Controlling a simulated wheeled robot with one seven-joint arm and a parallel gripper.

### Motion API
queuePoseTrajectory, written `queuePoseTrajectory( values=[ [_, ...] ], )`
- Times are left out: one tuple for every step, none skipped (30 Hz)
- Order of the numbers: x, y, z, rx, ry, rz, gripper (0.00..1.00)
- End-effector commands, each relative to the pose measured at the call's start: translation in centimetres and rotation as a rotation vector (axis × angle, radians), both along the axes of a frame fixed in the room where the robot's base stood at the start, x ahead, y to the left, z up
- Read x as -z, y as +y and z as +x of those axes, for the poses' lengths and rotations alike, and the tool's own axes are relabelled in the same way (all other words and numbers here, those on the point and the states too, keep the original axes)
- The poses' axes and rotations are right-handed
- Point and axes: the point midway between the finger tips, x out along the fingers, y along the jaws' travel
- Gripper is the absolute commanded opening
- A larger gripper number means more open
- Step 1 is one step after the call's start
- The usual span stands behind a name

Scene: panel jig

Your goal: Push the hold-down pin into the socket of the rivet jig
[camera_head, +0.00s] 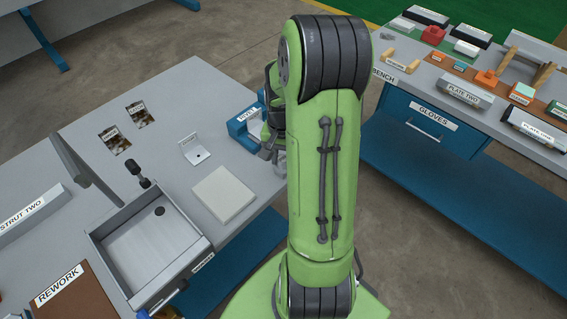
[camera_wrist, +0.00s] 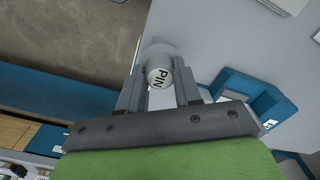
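The blue jig block (camera_wrist: 250,92) is to the right of the gripper in the wrist view, apart from the pin. In the head view the jig (camera_head: 242,124) is partly hidden behind my gripper (camera_head: 272,150) and arm. The socket opening is not visible.
On the grey table (camera_head: 165,105) are a pale square plate (camera_head: 223,194), a small white bracket (camera_head: 195,152) and an open grey tray (camera_head: 150,245). A blue-fronted bench (camera_head: 425,135) with many parts stands at right, across a floor gap.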

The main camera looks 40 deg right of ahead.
Motion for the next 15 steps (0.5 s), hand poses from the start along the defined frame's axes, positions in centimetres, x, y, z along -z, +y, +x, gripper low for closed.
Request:
queuePoseTrajectory(
  values=[
    [0.00, 0.01, 0.01, 0.000, 0.000, 0.000, 0.12],
    [0.00, 0.01, 0.01, 0.000, 0.000, 0.000, 0.07],
    [0.00, 0.01, 0.01, 0.000, 0.000, 0.000, 0.01],
    [0.00, 0.01, 0.01, 0.000, 0.000, 0.000, 0.00],
    [-0.01, 0.00, 0.01, 0.000, 0.000, 0.000, 0.00],
    [-0.03, 0.00, 0.01, 0.000, 0.000, 0.000, 0.00],
    [-0.05, 0.00, 0.01, 0.000, 0.000, 0.000, 0.00],
    [-0.08, 0.00, 0.01, 0.000, 0.000, 0.000, 0.00],
    [-0.14, 0.00, 0.01, 0.000, 0.000, 0.000, 0.00],
    [-0.19, 0.00, 0.01, 0.000, 0.000, 0.000, 0.00],
    [-0.26, 0.00, 0.01, 0.000, 0.000, 0.000, 0.00],
    [-0.34, 0.00, 0.02, 0.000, -0.001, -0.001, 0.00],
    [-0.40, 0.00, 0.02, 0.000, -0.001, -0.001, 0.00],
    [-0.45, 0.00, 0.02, 0.000, -0.001, -0.001, 0.00],
    [-0.52, 0.00, 0.02, 0.000, -0.001, -0.001, 0.00]
  ],
)
